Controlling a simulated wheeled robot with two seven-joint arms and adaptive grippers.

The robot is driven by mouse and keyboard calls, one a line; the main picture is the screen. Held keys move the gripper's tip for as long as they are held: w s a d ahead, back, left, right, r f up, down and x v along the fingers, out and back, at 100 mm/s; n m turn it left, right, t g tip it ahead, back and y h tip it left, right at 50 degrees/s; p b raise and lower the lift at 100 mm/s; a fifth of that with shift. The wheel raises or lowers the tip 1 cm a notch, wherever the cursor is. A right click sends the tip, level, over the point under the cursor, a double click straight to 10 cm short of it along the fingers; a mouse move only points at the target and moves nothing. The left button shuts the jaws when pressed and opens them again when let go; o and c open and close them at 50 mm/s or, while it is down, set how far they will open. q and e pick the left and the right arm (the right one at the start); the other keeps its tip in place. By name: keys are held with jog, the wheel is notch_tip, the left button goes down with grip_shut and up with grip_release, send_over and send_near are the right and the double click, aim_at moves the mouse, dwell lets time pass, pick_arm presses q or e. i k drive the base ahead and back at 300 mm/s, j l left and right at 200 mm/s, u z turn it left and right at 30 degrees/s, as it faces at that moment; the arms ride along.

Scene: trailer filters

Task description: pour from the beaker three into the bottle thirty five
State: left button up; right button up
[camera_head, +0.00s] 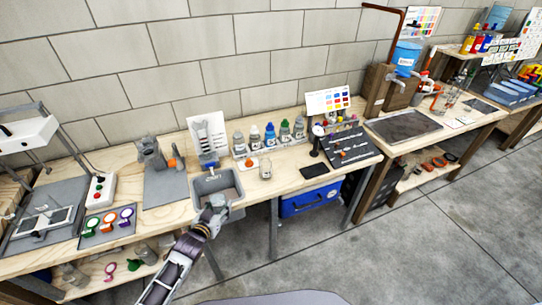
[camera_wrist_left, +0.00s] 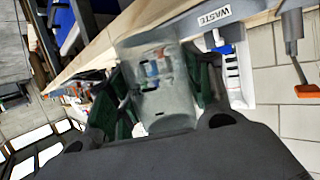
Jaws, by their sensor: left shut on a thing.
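My left gripper (camera_head: 212,214) is at the table's front edge, by the grey waste bin. In the left wrist view its green-padded fingers (camera_wrist_left: 160,100) are shut around a clear, see-through beaker (camera_wrist_left: 158,72), taken to be beaker three; its number cannot be read. Whether it holds liquid is not clear. Several small bottles stand in a row at the back of the table, including a blue one (camera_head: 270,136) and a green-capped one (camera_head: 284,132). A clear container (camera_head: 265,168) stands in front of them. I cannot tell which is bottle thirty five. My right gripper is not in view.
The grey waste bin (camera_head: 237,192) sits at the front edge, right beside my left gripper. A black pad (camera_head: 314,170), a dial gauge stand (camera_head: 317,140) and a dark tool tray (camera_head: 348,150) lie to the right. A grey stand (camera_head: 160,170) is to the left.

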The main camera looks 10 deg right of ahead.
aim_at(265, 164)
jog(key=i+l, duration=0.2)
jog(key=l, duration=0.2)
jog(key=i+l, duration=0.15)
jog(key=l, duration=0.25)
jog(key=i+l, duration=0.2)
jog(key=l, duration=0.15)
